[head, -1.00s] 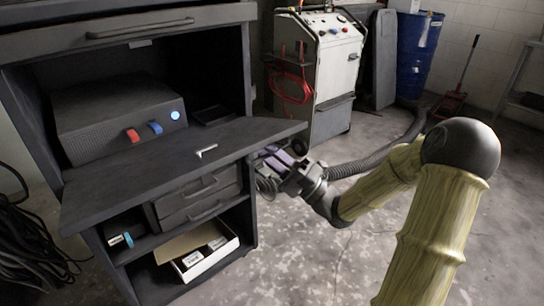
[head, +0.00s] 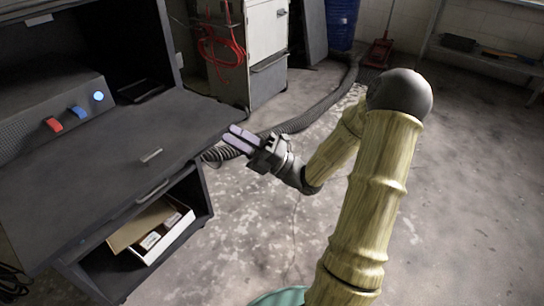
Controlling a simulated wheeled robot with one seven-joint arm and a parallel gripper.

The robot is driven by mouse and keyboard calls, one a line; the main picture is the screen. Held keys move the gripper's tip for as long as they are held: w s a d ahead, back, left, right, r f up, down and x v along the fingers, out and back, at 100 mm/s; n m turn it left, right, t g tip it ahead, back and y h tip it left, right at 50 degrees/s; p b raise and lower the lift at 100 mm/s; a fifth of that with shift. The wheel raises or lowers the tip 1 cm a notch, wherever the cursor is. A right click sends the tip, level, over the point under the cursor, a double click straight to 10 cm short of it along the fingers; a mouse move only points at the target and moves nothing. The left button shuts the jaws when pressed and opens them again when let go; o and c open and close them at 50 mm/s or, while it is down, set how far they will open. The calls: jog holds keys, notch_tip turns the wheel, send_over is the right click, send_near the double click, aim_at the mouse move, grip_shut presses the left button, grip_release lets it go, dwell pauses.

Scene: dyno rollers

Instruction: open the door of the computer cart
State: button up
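The computer cart is dark grey and fills the left of the head view. Its flat door panel (head: 110,185) stands out roughly level from the front, with a small pale handle (head: 151,155) on its upper face. The compartment behind it is open and shows a grey computer box (head: 45,110) with red and blue switches and a lit round button. My gripper (head: 228,133) is just off the panel's right edge, near its outer corner. Its two purple-grey fingers look a little apart, with nothing seen between them. I cannot tell whether it touches the panel.
An open box (head: 152,232) sits on the cart's lower shelf. Behind stand a white machine (head: 265,50) with red cables (head: 222,45), a blue barrel (head: 341,22) and a dark hose (head: 325,110) on the floor. A wall shelf (head: 490,55) is at the upper right. The concrete floor at right is clear.

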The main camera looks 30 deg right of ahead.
jog(key=v, duration=1)
jog(key=shift+f+p, duration=0.25)
jog(key=shift+p, duration=0.1)
